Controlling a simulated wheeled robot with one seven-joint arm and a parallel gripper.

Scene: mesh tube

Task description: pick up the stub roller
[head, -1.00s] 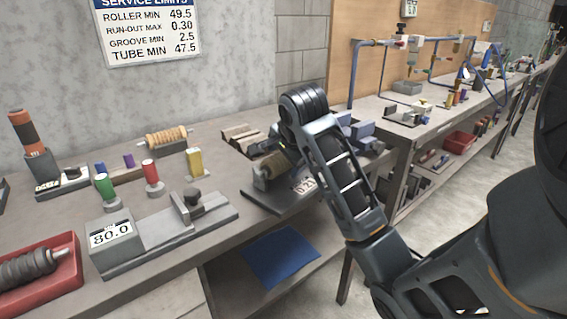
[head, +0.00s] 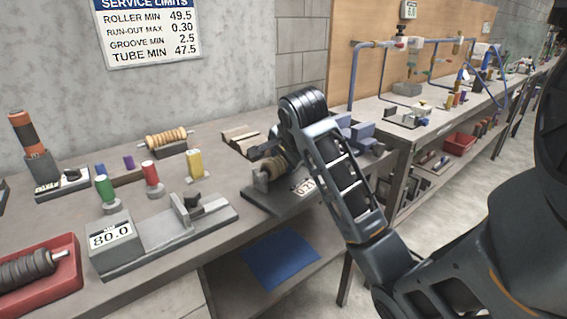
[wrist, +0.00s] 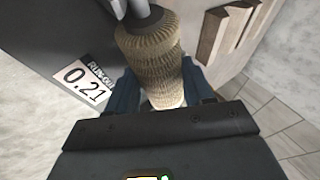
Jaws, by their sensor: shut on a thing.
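The stub roller, a tan, ribbed cylinder (wrist: 148,50), lies between the two blue fingers of my gripper (wrist: 164,88) in the wrist view. The fingers are shut on it from both sides. Its far end has a dark collar beside a grey metal part of the run-out stand; I cannot tell whether they touch. In the head view the roller (head: 271,167) shows at the dark stand (head: 262,197) with the 0.21 label, partly hidden by my arm. My gripper's fingers are mostly hidden there.
Wooden V-blocks (head: 240,137) stand just behind the stand. A grey gauge (head: 113,240) reading 80.0, red (head: 151,176), green and yellow (head: 195,164) pieces, another roller (head: 166,138) on a cradle and a red tray (head: 72,270) occupy the bench to the left.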

